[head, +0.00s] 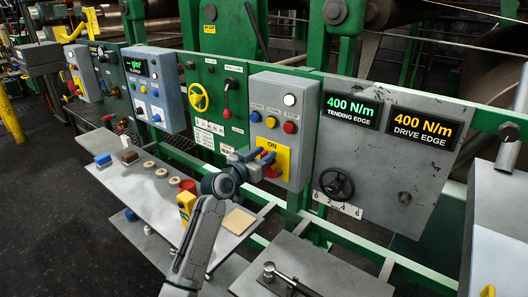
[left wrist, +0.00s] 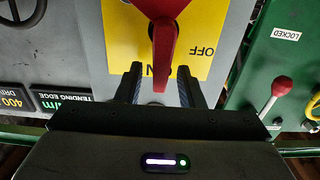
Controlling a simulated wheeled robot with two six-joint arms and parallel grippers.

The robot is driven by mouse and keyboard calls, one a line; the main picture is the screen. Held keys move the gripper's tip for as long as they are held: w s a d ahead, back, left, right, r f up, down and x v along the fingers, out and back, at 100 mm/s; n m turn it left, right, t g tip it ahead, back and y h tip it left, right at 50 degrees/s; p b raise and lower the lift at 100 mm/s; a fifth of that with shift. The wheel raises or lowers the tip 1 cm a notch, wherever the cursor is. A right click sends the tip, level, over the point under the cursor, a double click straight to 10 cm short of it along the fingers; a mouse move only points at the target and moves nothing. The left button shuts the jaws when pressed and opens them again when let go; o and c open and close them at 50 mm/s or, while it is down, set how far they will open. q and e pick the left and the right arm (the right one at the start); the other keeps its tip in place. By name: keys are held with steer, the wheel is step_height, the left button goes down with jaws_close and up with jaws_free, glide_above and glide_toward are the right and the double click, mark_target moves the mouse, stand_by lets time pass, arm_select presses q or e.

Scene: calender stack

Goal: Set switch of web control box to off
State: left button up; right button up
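The web control box (head: 283,112) is a grey box on the green frame, with a white lamp and blue, yellow and red buttons. Low on its face is a yellow plate (head: 283,161) with ON showing at the top. The red switch (head: 272,172) on it is partly hidden by my left gripper (head: 264,158). In the left wrist view the picture is upside down; the red switch handle (left wrist: 163,45) points toward the partly covered ON, with OFF to its side. My left gripper (left wrist: 158,82) is open, its fingers either side of the handle tip, with gaps visible. My right gripper is out of view.
A green panel (head: 216,100) with a yellow wheel and red-knobbed lever is to the left. Below, a grey shelf (head: 135,190) carries small objects.

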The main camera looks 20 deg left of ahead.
arm_select(q)
steer(key=shift+w+d, duration=0.1)
steer(key=shift+w, duration=0.15)
steer(key=c, duration=0.7)
jaws_close()
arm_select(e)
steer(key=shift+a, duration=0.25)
